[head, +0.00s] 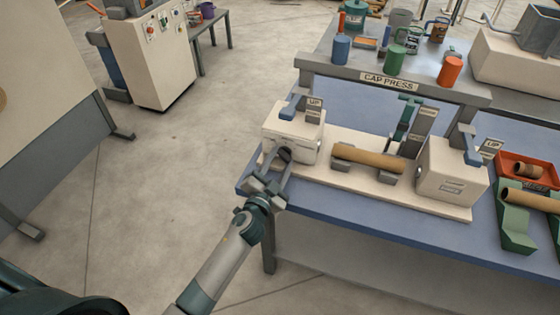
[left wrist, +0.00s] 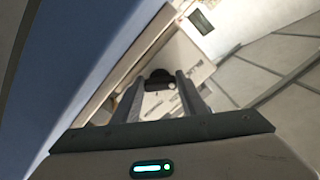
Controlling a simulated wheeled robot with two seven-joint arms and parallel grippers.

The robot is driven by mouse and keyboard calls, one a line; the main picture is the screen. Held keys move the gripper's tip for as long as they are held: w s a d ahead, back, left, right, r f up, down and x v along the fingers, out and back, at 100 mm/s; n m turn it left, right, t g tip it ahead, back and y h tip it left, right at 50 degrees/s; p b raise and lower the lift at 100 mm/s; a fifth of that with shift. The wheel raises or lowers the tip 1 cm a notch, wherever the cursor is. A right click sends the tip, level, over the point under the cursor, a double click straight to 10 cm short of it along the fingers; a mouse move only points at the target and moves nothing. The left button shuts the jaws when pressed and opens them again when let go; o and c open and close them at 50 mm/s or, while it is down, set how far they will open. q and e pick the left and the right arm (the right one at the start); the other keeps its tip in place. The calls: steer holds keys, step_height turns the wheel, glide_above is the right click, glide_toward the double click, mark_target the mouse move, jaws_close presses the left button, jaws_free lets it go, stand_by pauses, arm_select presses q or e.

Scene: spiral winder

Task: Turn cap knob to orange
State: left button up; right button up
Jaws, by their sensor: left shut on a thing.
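The cap press is a long pale base with a white housing at each end and a "CAP PRESS" sign (head: 388,81) behind it. A dark round knob (head: 285,154) is on the near side of the left housing (head: 297,132). My left gripper (head: 281,161) reaches it from the front and is shut on it. In the left wrist view the dark knob (left wrist: 159,78) sits between the two finger ends. The knob's pointer and any orange mark on its dial cannot be made out. My right gripper is not in view.
A cardboard tube (head: 368,159) lies on grey supports between the housings. Blue levers by "UP" plates top both housings. An orange tray (head: 524,168) and green tube rack (head: 517,222) stand at right. Several cups, including an orange one (head: 450,71), stand on the shelf behind.

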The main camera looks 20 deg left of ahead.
arm_select(q)
steer(key=m, duration=0.6)
steer(key=shift+r+m, duration=0.1)
steer(key=shift+m, duration=0.3)
steer(key=m, duration=0.3)
steer(key=m+p, duration=0.1)
steer(key=m, duration=0.2)
steer(key=shift+r+m, duration=0.2)
steer(key=shift+m, duration=0.1)
steer(key=m+p, duration=0.1)
steer(key=m, duration=0.3)
steer(key=shift+r, duration=0.1)
steer(key=m+p, duration=0.1)
steer(key=m, duration=0.3)
steer(key=shift+m, duration=0.3)
steer(key=o, duration=1)
steer(key=shift+o, duration=0.2)
